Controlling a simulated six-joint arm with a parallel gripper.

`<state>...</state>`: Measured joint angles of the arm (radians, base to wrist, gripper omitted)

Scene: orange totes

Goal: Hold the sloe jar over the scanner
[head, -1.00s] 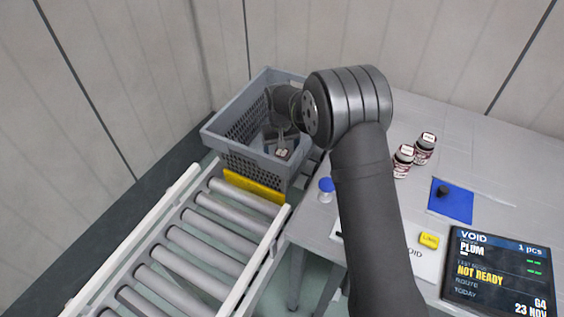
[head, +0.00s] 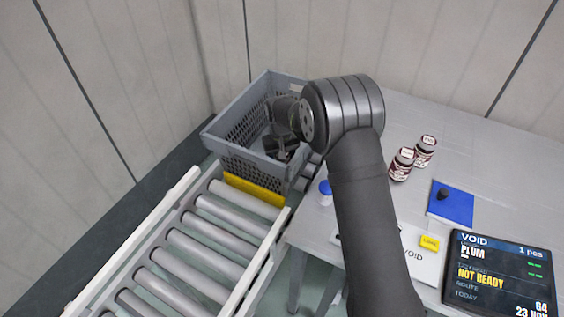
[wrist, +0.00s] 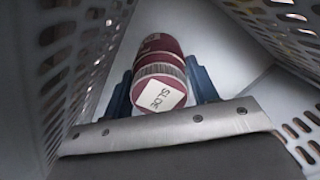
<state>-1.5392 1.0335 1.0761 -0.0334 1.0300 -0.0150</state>
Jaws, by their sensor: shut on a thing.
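In the head view my gripper (head: 284,148) is down inside the grey crate (head: 228,152), and the jar cannot be made out there. I cannot clearly identify the scanner.
Crate walls (wrist: 75,70) stand close on both sides. A roller conveyor (head: 205,235) runs in front. The table holds two dark red jars (head: 402,163) (head: 425,151), a blue mat (head: 452,207) with a black knob, a blue-capped bottle (head: 326,192), a yellow tag (head: 429,243) and a display (head: 498,275).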

